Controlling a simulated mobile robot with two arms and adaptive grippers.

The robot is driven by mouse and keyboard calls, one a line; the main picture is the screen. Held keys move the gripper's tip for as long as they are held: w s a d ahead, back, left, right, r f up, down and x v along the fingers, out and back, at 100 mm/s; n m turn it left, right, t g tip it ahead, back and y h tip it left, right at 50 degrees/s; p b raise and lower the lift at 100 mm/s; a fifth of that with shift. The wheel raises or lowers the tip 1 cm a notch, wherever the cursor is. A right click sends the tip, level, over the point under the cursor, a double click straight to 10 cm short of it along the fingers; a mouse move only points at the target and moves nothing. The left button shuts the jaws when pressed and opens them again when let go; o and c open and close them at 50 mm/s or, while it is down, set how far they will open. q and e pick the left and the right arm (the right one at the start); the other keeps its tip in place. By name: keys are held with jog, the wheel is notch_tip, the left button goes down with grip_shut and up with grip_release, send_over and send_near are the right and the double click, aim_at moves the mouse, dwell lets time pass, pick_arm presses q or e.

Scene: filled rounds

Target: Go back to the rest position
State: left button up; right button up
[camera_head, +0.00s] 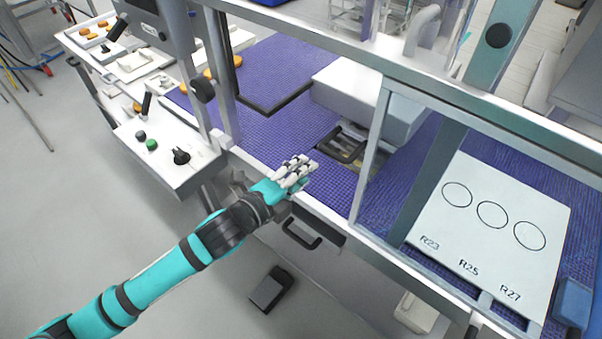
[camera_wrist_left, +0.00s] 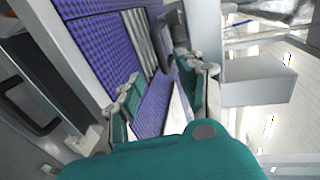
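My left gripper (camera_head: 297,172) reaches in from the lower left in the head view, with its pale fingers over the front edge of the machine, beside the purple belt (camera_head: 275,125). In the left wrist view its fingers (camera_wrist_left: 165,95) stand apart, and the purple belt (camera_wrist_left: 98,45) shows between and beyond them. I see nothing held between them. My right arm and gripper are not in view.
A white board (camera_head: 490,225) with three circles, marked R23, R25 and R27, lies at the right behind the metal frame. A control panel (camera_head: 165,150) with knobs stands left of my gripper. Orange rounds (camera_head: 208,73) sit farther back. A dark handle (camera_head: 300,236) is just below my gripper.

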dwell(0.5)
pick_arm(q)
jog(key=s+a+f+n+g+y, duration=0.35)
jog(key=s+a+n, duration=0.25)
jog(key=s+n, duration=0.2)
jog(key=s+a+f+n+g+y, duration=0.2)
jog(key=s+a+f+n+y, duration=0.1)
jog(key=s+a+f+n, duration=0.35)
jog(key=s+a+f+n+g+y, duration=0.3)
jog(key=s+a+n, duration=0.2)
jog(key=s+n, duration=0.35)
notch_tip(320, 180, down, 26)
jog(key=s+r+g, duration=0.1)
jog(key=s+g, duration=0.1)
jog(key=s, duration=0.1)
jog(key=s+a+f+g, duration=0.1)
jog(key=s+a+f, duration=0.2)
jog(key=s+f, duration=1.3)
jog(key=shift+s+f, duration=0.35)
jog(key=shift+f, duration=0.25)
